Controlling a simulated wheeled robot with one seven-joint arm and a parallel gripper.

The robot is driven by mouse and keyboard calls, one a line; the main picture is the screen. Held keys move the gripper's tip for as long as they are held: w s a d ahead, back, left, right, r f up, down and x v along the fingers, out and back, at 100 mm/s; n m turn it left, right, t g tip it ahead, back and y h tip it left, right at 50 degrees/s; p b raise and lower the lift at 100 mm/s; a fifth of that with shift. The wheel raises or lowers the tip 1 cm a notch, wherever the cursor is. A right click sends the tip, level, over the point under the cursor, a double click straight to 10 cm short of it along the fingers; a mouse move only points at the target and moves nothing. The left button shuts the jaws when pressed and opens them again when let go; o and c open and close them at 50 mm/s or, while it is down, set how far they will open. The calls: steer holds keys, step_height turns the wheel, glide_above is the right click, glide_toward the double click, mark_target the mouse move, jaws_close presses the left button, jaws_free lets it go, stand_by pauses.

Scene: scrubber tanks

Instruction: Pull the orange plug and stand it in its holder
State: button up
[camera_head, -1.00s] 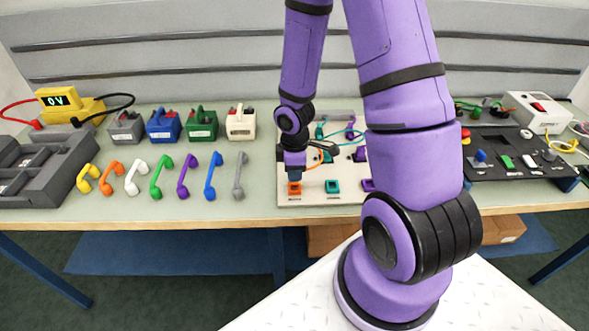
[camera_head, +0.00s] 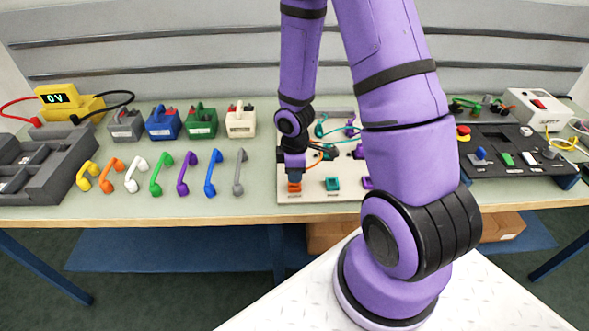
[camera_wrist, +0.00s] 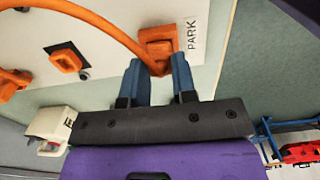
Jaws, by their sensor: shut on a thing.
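My gripper (camera_wrist: 157,82) has its two blue-grey fingers shut on the orange plug, which is mostly hidden between them. An orange cable (camera_wrist: 108,22) runs to the plug from the upper left of the wrist view. The orange holder (camera_wrist: 158,37), beside a PARK label, is right at the fingertips. In the head view my gripper (camera_head: 294,176) is directly over the orange holder (camera_head: 294,188) at the front left of the white board (camera_head: 312,197). I cannot tell how far the plug sits in the holder.
A teal holder (camera_head: 332,184) and a purple holder (camera_head: 366,182) stand to the right on the board. Several coloured handles lie to the left, with a grey handle (camera_head: 239,173) nearest. A dark control panel (camera_head: 515,160) is at the right.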

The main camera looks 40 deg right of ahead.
steer(key=shift+f, duration=0.2)
steer(key=o, duration=1.4)
steer(key=shift+r, duration=4.25)
